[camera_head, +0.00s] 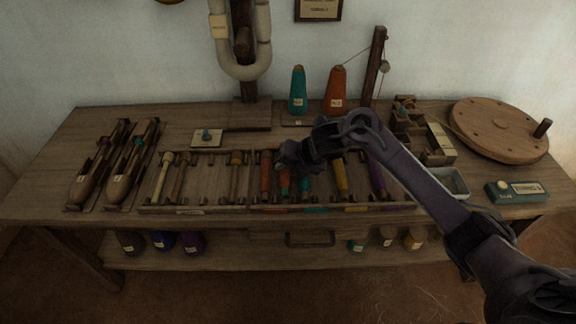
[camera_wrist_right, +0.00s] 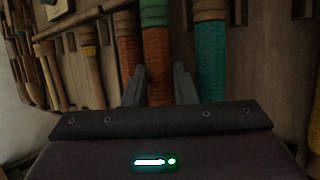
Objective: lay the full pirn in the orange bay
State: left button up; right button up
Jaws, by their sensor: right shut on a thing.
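My right gripper (camera_head: 287,163) is over the rack of pirns on the table. It is shut on an orange-wound pirn with a green band (camera_wrist_right: 157,48), which also shows below the gripper in the head view (camera_head: 284,180). Another orange pirn (camera_head: 266,176) lies just left of it in the bay with the orange front label (camera_head: 268,209). A teal pirn (camera_head: 304,183) lies to the right, and it shows in the wrist view (camera_wrist_right: 210,62). I cannot tell whether the held pirn touches the rack. My left gripper is not in view.
Yellow (camera_head: 341,176) and purple (camera_head: 377,178) pirns lie further right. Bare wooden pirns (camera_head: 161,178) and shuttles (camera_head: 123,180) are at left. Teal (camera_head: 298,91) and orange (camera_head: 336,91) cones stand behind. A round wooden disc (camera_head: 497,128) is at right.

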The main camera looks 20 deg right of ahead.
dwell(0.3)
jog(key=o, duration=1)
jog(key=shift+o, duration=0.3)
jog(key=shift+o, duration=0.4)
jog(key=shift+o, duration=0.9)
jog(key=shift+s+f, duration=0.1)
jog(key=shift+s, duration=0.05)
